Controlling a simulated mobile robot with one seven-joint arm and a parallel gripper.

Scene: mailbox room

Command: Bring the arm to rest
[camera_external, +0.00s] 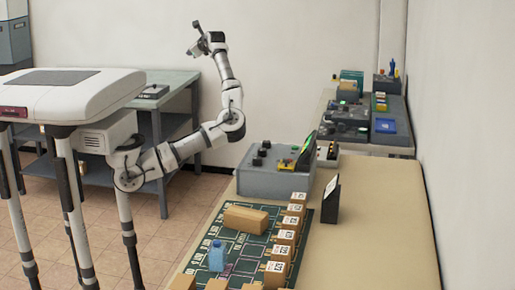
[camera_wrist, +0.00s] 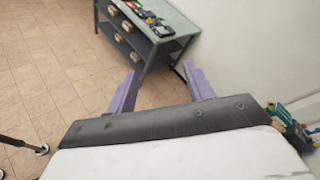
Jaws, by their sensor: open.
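My arm is raised and bent, reaching up from my white base at the left of the external view. My gripper (camera_external: 198,37) is high in front of the back wall, well above the tables. In the wrist view my gripper (camera_wrist: 162,88) shows two purple fingers spread wide apart, with nothing between them but the floor and a table leg farther off. It is open and empty and touches nothing that I can see.
A tan table (camera_external: 385,225) holds a dark green mat (camera_external: 240,262) with several small boxes, a brown box (camera_external: 246,219) and a blue bottle (camera_external: 217,256). A grey control box (camera_external: 270,180) stands behind. A grey-green workbench (camera_external: 180,88) is at the back. Tiled floor (camera_wrist: 50,75) is clear.

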